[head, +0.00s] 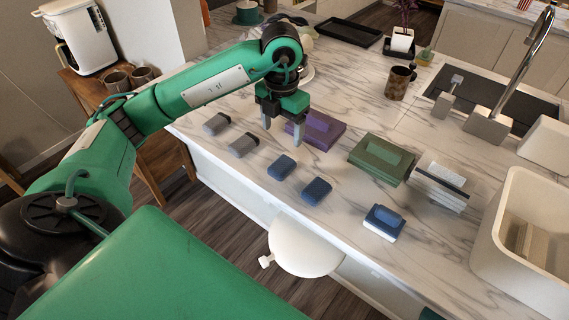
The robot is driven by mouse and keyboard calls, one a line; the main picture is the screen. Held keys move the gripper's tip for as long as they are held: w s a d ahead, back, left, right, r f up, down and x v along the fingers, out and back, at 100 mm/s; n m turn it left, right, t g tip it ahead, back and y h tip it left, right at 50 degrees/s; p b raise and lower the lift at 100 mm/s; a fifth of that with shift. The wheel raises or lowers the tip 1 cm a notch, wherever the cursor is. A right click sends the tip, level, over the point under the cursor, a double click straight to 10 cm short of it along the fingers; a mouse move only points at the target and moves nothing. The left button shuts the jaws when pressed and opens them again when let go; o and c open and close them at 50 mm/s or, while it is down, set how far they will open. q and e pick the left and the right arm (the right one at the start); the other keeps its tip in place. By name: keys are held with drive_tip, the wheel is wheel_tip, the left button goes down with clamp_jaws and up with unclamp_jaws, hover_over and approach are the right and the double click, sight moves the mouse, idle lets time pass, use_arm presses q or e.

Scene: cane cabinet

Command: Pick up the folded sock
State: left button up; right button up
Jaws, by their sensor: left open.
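Several small folded bundles that look like folded socks lie on the marble counter (260,195) near its front edge. Two are grey, one at the left (217,123) and one just right of it (243,144). Two are dark blue, one (282,167) beside another (316,191). I cannot tell which one the task means. My left gripper (283,128) points down with its fingers apart and nothing between them. It appears behind the grey and blue bundles, next to a folded purple cloth (322,131). My right gripper is not in view.
A folded green cloth (380,160), a striped folded cloth (440,186) and a blue-and-white bundle (384,222) lie to the right. A patterned mug (398,83) and a black tray (346,32) stand farther back. A white stool (304,250) stands below the front edge.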

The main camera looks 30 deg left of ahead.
use_arm(q)
drive_tip(key=p, duration=0.1)
hover_over(283, 163)
wheel_tip(283, 163, down, 6)
drive_tip(key=shift+a+f, duration=0.15)
drive_tip(key=shift+f+p, duration=0.4)
drive_tip(key=shift+f, duration=0.1)
wheel_tip(283, 163, down, 4)
drive_tip(key=shift+w+r+p, duration=0.1)
drive_tip(key=shift+r+p, duration=0.15)
drive_tip(key=shift+p, duration=0.5)
drive_tip(key=shift+f, duration=0.45)
drive_tip(key=c, duration=1)
